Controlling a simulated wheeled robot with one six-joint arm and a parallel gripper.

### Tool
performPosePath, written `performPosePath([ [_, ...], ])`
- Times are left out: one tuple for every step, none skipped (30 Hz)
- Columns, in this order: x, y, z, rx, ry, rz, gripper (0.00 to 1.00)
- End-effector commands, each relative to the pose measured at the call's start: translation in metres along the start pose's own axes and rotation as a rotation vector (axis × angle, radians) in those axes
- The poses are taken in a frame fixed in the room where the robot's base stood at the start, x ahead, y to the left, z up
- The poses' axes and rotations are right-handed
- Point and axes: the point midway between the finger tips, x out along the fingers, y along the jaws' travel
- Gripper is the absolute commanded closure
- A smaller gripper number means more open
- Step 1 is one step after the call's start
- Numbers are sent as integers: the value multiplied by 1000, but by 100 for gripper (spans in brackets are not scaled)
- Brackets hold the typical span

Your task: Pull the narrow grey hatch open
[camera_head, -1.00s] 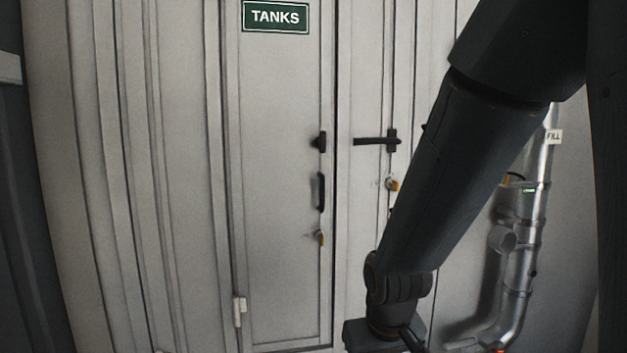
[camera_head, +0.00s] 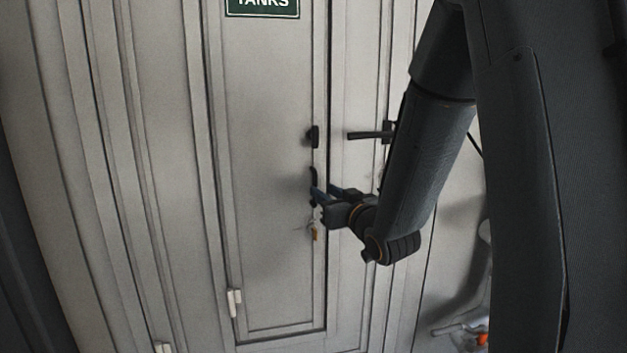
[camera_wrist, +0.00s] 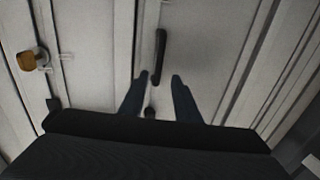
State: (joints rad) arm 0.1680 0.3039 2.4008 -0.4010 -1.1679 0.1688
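The narrow grey hatch (camera_head: 265,200) carries a green TANKS sign and looks shut in its frame. A dark upright pull handle (camera_head: 312,182) sits near its right edge; it also shows in the wrist view (camera_wrist: 161,55). My gripper (camera_head: 321,193) is at this handle in the head view and hides its lower part. In the wrist view my gripper (camera_wrist: 158,82) is open, one finger on each side of the handle's near end. No finger visibly presses the handle; I cannot tell how deep it lies between them. A dark latch (camera_head: 313,136) sits above the handle.
A brass padlock (camera_head: 314,232) hangs below the handle. A lever handle (camera_head: 370,135) sticks out on the panel to the right. White hinges (camera_head: 234,302) sit at the hatch's lower left. The hatch's face to the left of my gripper is clear.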

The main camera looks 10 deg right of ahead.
Motion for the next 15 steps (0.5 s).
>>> performPosePath([
  [5, 1, 0, 0, 0, 2, 71],
  [8, 2, 0, 1, -1, 3, 71],
  [14, 3, 0, 1, -2, 4, 71],
  [18, 3, 0, 0, -2, 4, 71],
  [23, 3, 1, 1, -3, 4, 71],
  [29, 3, 0, 0, -3, 4, 71],
  [34, 3, 0, 0, -3, 5, 71],
  [39, 3, 0, 0, -3, 5, 71],
  [44, 4, 0, 0, -3, 6, 71],
  [48, 3, 0, 1, -3, 6, 71],
  [52, 4, 0, 0, -2, 6, 71],
  [57, 3, 0, 0, -3, 5, 71],
  [60, 3, 0, 0, -3, 5, 71],
  [63, 3, 0, 0, -3, 4, 71],
  [66, 2, 1, 0, -4, 4, 71],
])
